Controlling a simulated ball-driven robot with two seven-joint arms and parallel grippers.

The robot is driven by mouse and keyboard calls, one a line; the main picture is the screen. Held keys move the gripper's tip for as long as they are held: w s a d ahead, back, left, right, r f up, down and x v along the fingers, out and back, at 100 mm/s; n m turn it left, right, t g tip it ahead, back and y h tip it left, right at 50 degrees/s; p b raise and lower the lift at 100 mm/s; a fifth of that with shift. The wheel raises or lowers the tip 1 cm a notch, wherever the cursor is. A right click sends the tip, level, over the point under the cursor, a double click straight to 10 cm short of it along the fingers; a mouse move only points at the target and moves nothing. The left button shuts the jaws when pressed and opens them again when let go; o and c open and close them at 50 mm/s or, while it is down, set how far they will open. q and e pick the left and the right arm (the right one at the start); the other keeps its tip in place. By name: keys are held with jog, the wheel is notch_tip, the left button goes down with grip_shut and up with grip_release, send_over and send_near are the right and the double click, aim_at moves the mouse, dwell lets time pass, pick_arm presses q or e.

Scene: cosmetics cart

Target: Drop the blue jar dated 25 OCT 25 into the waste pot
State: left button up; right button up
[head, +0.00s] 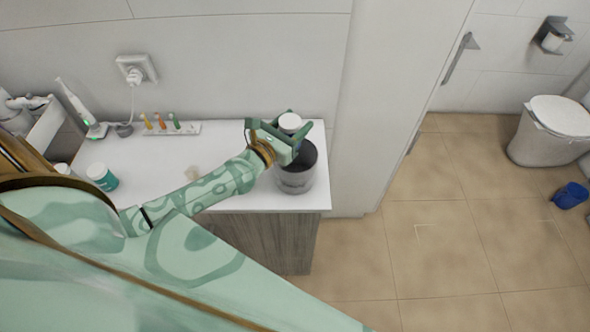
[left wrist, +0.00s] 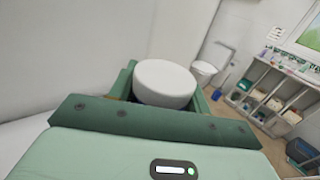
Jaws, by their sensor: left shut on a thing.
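My left gripper (head: 285,136) is shut on a jar with a white lid (head: 290,122). The white lid also shows between the fingers in the left wrist view (left wrist: 165,82). The jar's body and its date are hidden by the gripper. The gripper and jar appear over the pot's far rim in the head view; the exact height cannot be told. A blue-green jar with a white lid (head: 102,177) stands on the counter at the left. My right gripper is not in view.
A white wall is close behind. A toilet (head: 553,130) and a blue bucket (head: 570,195) stand at the far right.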

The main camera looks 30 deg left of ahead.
pick_arm(q)
jog(key=shift+f, duration=0.3)
jog(key=shift+r, duration=0.1)
jog(key=o, duration=1.1)
jog(key=s, duration=0.5)
jog(key=s+a+b, duration=0.1)
jog(key=s, duration=0.4)
jog(key=s+a+b, duration=0.1)
jog(key=s, duration=0.5)
jog(key=shift+s, duration=0.1)
